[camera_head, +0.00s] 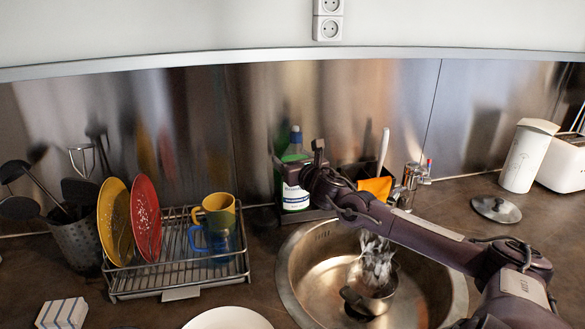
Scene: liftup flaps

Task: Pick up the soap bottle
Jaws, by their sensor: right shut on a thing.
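The soap bottle (294,194) is green with a blue cap and a white label. It stands upright behind the sink, near the steel back wall. My right arm comes in from the right, across the sink. My right gripper (293,166) is at the upper part of the bottle and shut on it. The gripper hides part of the bottle's right side. Whether the bottle's base is off its support is hard to tell. My left gripper is not in view.
The round sink (300,265) holds a metal pot (370,301). A dish rack (178,282) with plates and cups stands to the left.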

